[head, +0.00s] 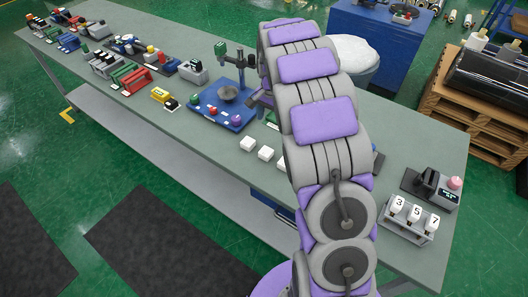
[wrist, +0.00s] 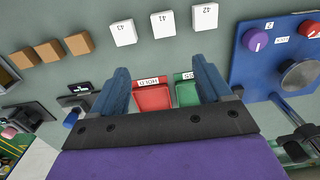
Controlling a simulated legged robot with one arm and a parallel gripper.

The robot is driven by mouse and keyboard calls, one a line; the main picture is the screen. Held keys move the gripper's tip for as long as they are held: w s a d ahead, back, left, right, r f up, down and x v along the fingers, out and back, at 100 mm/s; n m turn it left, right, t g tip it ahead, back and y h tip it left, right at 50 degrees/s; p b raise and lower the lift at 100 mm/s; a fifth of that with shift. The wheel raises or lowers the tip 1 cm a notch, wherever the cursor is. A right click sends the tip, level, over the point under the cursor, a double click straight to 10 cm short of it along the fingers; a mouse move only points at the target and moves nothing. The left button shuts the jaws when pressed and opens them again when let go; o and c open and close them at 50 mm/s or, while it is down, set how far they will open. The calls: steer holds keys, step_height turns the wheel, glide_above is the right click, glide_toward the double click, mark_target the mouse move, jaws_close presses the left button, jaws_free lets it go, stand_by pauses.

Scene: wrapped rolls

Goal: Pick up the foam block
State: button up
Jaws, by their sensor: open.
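No block is labelled as foam. In the wrist view, three white blocks with printed numbers (wrist: 162,24) lie in a row beyond my fingertips, and three tan-brown cubes (wrist: 50,51) lie to their left; I cannot tell from looks which is the foam block. White blocks (head: 265,153) also show on the table in the head view, beside my arm. My gripper (wrist: 159,66) is open and empty above the table, its two blue fingers apart. In the head view my arm hides most of it, and the brown cubes do not show.
A red tray (wrist: 153,98) marked HOLD and a green tray (wrist: 187,93) show between my fingers, below them. A blue board (head: 222,112) with knobs and a bowl stands beyond the white blocks. Numbered white bottles (head: 415,213) stand in a rack near the table's right end.

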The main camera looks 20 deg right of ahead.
step_height(320, 180, down, 3)
steer(key=b, duration=0.2)
glide_above(265, 151)
steer(key=f, duration=0.7)
steer(key=shift+s+a+f, duration=0.1)
steer(key=shift+s+f, duration=0.1)
steer(key=shift+f, duration=0.1)
steer(key=shift+d+f, duration=0.2)
steer(key=shift+d, duration=0.05)
steer(key=shift+d+f+b, duration=0.45)
steer(key=shift+d+f, duration=0.1)
steer(key=shift+f, duration=0.1)
steer(key=f, duration=0.1)
steer(key=f+b, duration=0.1)
steer(key=f, duration=0.1)
steer(key=shift+w+a+f, duration=0.15)
steer(key=shift+a+f, duration=0.15)
steer(key=shift+a, duration=0.05)
steer(key=shift+a+f, duration=0.15)
steer(key=shift+a, duration=0.4)
steer(key=shift+d, duration=0.55)
steer(key=c, duration=0.4)
steer(key=shift+d, duration=0.15)
steer(key=c, duration=0.3)
steer(key=shift+a, duration=0.55)
steer(key=c, duration=0.4)
steer(key=shift+d, duration=0.1)
